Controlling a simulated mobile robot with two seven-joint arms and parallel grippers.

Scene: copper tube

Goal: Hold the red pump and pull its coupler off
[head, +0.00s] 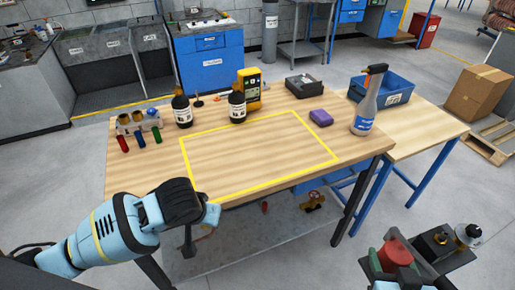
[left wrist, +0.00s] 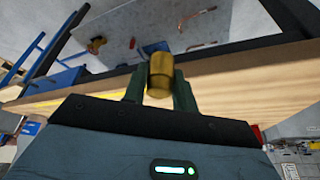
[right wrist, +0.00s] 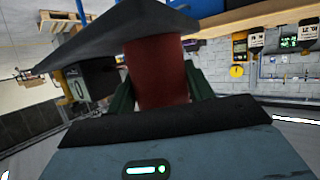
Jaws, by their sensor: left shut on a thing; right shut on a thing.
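My left gripper (left wrist: 159,92) is shut on a brass-coloured cylindrical coupler (left wrist: 160,72), which stands up between its two green fingers. In the head view the left arm is at the table's front left, and the coupler cannot be made out there. My right gripper (right wrist: 157,92) is shut on the red cylindrical part of the pump (right wrist: 157,70). In the head view the pump's red part (head: 393,253) shows at lower right, with a dark block (head: 436,242) and a pale metal end beside it. The coupler and pump are far apart.
The wooden table (head: 265,190) has a bare area marked by a yellow outline. A spray bottle (head: 365,105) and blue bin (head: 388,90) stand at right.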

